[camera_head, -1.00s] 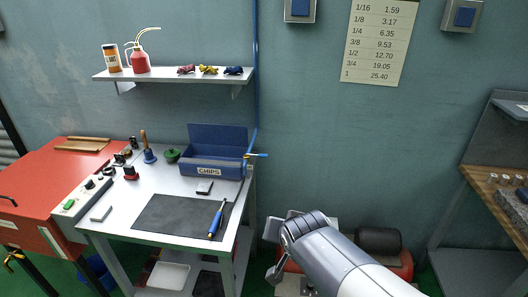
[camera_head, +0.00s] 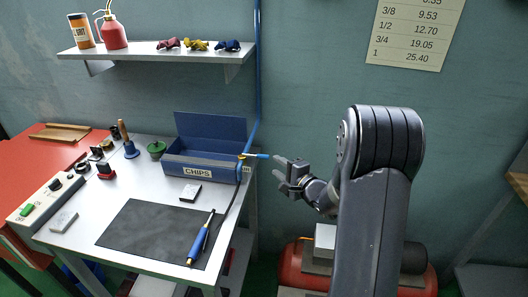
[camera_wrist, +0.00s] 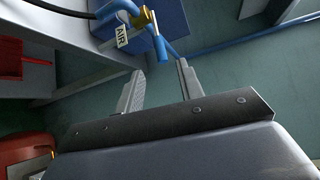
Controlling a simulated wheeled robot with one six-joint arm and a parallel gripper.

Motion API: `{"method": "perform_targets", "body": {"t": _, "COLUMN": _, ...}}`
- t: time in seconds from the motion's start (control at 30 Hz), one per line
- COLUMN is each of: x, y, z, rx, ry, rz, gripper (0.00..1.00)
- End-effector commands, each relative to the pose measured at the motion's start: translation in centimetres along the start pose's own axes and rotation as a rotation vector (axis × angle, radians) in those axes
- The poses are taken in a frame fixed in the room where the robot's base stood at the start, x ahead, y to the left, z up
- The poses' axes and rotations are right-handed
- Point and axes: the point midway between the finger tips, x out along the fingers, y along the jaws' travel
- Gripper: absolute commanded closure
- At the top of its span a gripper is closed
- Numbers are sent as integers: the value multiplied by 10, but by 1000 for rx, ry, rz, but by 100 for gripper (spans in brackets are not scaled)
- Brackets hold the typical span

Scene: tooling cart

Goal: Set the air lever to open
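The air lever (camera_head: 262,156) has a blue grip and sits on a brass valve on the blue pipe at the right end of the white bench. In the head view it sticks out sideways to the right, across the upright pipe. In the wrist view the brass valve (camera_wrist: 144,18), a white AIR tag (camera_wrist: 121,36) and the blue grip (camera_wrist: 137,58) show near the top. My gripper (camera_head: 277,168) is just right of and slightly below the grip's tip. Its two fingers (camera_wrist: 160,68) are apart with nothing between them, and the grip lies beyond them.
The blue CHIPS bin (camera_head: 203,168) stands close left of the valve. The blue pipe (camera_head: 258,70) runs up the wall. A blue-handled tool (camera_head: 199,243) lies on the dark mat (camera_head: 150,232). A red tank (camera_head: 300,268) stands below my arm. The wall area right of the lever is open.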

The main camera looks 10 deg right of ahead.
Motion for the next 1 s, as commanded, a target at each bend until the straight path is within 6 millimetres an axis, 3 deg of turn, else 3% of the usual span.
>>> {"method": "perform_targets", "body": {"t": 0.6, "x": 96, "y": -2, "z": 1, "rx": 0, "ry": -3, "rz": -2, "gripper": 64}}
{"method": "perform_targets", "body": {"t": 1.0, "x": 106, "y": -1, "z": 0, "rx": 1, "ry": 0, "rz": -1, "gripper": 64}}
